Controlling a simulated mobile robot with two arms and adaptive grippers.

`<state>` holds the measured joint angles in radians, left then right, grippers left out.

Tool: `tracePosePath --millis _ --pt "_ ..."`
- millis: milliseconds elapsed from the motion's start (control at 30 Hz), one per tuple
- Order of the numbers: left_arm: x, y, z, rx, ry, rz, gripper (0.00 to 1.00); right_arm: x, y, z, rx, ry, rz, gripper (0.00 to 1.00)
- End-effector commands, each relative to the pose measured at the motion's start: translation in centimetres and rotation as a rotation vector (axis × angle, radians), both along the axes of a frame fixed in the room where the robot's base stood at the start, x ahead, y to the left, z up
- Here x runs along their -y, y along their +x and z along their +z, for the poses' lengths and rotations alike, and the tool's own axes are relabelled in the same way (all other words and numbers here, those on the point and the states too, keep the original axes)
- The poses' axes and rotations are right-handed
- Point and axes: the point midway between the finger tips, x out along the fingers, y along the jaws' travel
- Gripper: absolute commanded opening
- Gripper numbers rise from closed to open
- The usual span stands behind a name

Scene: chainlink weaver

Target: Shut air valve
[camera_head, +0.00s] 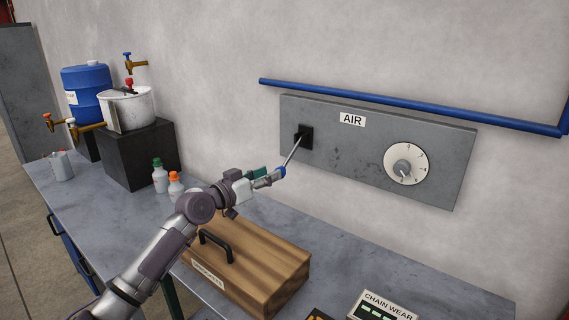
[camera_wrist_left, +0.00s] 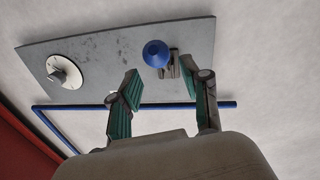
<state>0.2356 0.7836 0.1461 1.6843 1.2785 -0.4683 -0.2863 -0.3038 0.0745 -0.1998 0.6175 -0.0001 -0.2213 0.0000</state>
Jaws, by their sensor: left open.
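The grey AIR panel (camera_head: 345,170) is on the wall. Its valve lever (camera_head: 293,151) sticks out and down to the left from a black mount (camera_head: 304,137). The lever ends in a blue knob (camera_head: 282,172). In the left wrist view the round blue knob (camera_wrist_left: 156,53) shows just ahead of the fingertips, within the gap between them. My left gripper (camera_head: 267,177) is open and empty, close to the knob; it also shows in the left wrist view (camera_wrist_left: 168,80). I cannot tell whether a finger touches the knob. My right gripper is not in view.
A white dial (camera_head: 405,164) is on the panel's right side. A blue pipe (camera_head: 400,101) runs above the panel. A chain wear device (camera_head: 383,306) is at the front.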

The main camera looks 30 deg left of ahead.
Motion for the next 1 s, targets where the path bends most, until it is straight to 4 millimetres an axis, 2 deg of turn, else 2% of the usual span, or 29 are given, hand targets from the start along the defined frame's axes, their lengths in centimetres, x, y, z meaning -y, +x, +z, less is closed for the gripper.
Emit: tracePosePath --millis 33,100,300,500,767,1000 --pt "0.3 1.2 0.6 0.004 -0.003 -0.001 0.47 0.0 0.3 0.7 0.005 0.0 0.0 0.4" --pt "0.5 2.5 0.5 0.003 -0.005 0.002 0.47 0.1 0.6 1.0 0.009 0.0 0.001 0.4" --pt "1.1 5.5 0.3 0.003 -0.002 0.0 0.47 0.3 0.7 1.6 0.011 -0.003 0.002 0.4" --pt "1.4 6.6 0.1 0.001 0.001 -0.001 0.47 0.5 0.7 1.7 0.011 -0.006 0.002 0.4" --pt "1.4 6.7 0.0 0.001 0.002 -0.001 0.47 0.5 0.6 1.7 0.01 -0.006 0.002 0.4" --pt "1.4 6.7 0.0 0.001 0.002 -0.001 0.07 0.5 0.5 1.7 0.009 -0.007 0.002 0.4"
